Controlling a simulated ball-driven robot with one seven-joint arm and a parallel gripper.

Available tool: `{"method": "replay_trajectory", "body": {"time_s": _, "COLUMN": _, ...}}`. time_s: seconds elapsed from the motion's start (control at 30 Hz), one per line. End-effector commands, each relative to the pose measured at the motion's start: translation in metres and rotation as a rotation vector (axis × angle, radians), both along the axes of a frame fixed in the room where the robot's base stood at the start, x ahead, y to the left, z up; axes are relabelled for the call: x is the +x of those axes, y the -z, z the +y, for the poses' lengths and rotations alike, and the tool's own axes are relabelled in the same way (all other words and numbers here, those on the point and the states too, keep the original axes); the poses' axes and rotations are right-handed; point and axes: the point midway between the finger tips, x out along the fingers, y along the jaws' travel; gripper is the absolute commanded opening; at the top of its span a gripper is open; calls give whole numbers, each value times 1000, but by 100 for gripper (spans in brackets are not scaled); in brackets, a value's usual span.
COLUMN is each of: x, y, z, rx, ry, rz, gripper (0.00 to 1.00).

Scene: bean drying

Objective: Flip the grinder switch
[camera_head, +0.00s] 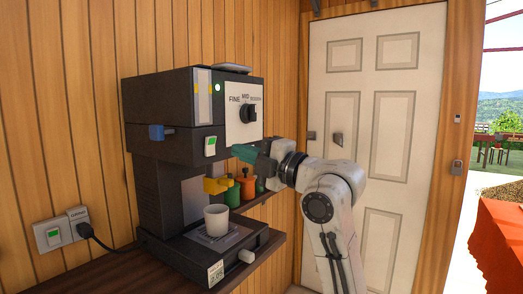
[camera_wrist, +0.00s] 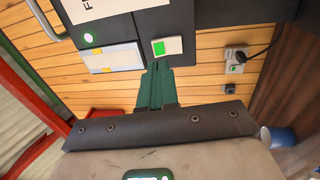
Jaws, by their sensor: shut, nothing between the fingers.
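The grinder (camera_head: 160,105) is a dark machine on a wooden shelf against the plank wall. Its rocker switch (camera_head: 211,146) is white with a green face, low on the front; it also shows in the wrist view (camera_wrist: 167,46). My gripper (camera_head: 236,151) has teal fingers, shut and empty, to the right of the switch in the head view. In the wrist view the fingertips (camera_wrist: 158,67) lie just below the switch's edge; I cannot tell whether they touch it. A small light (camera_head: 217,87) on the grinder glows green.
A white cup (camera_head: 216,219) stands under the yellow spout (camera_head: 217,185). Green (camera_head: 232,194) and orange (camera_head: 247,187) containers stand behind it. A wall outlet (camera_head: 52,235) with a green switch and plugged cord is at left. A white door (camera_head: 375,110) is behind my arm.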

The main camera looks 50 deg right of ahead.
Motion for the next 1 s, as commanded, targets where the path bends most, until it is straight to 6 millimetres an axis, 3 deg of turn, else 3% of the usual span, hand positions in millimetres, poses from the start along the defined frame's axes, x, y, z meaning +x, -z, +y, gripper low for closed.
{"method": "replay_trajectory", "body": {"time_s": 0.2, "x": 38, "y": -10, "z": 1, "rx": 1, "ry": 0, "rz": 2, "gripper": 0}}
{"method": "replay_trajectory", "body": {"time_s": 0.4, "x": 56, "y": -11, "z": 2, "rx": 0, "ry": -1, "rz": 0, "gripper": 0}}
{"method": "replay_trajectory", "body": {"time_s": 1.0, "x": 64, "y": -12, "z": 2, "rx": -1, "ry": 1, "rz": -1, "gripper": 0}}
